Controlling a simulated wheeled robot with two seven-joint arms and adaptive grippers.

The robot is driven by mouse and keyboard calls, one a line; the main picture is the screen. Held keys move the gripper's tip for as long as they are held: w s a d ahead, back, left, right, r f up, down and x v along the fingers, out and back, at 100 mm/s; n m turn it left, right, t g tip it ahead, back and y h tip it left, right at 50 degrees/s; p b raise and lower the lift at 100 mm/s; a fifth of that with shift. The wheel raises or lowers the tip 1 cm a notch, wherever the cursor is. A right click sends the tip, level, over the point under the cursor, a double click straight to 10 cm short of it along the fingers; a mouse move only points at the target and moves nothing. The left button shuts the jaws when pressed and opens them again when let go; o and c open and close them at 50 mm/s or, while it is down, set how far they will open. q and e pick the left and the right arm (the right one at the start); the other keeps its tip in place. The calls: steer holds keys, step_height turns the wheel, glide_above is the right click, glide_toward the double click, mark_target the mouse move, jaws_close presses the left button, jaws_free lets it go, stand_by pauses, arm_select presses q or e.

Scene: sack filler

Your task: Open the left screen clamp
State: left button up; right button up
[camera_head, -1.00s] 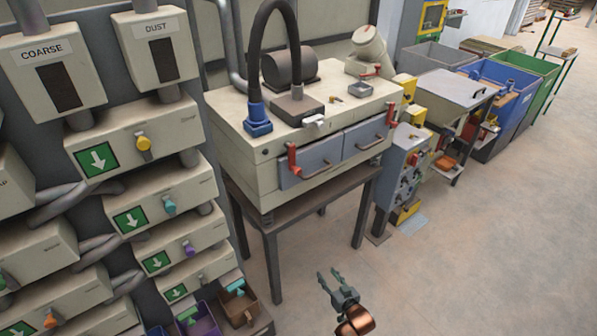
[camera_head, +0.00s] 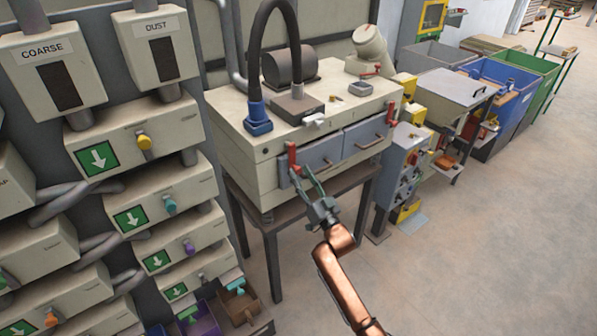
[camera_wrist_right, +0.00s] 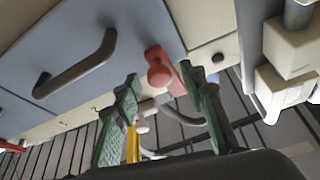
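The left screen clamp (camera_head: 293,156) is a red lever at the left end of the grey screen fronts on the cream machine. In the right wrist view its red knob and arm (camera_wrist_right: 160,72) show between my fingertips. My right gripper (camera_head: 301,173) is open, with its fingers at the lower part of the clamp. The wrist view shows the green-padded fingers (camera_wrist_right: 159,80) apart, one on each side of the clamp; I cannot tell whether they touch it. My left gripper is not in view.
A second red clamp (camera_head: 390,114) is at the right end of the screen fronts. A dark bar handle (camera_wrist_right: 80,65) sticks out beside my gripper. A control box (camera_head: 402,160) stands right of the machine. The floor in front is clear.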

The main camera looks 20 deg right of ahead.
steer(key=shift+x, duration=0.95)
steer(key=shift+c, duration=0.3)
jaws_close()
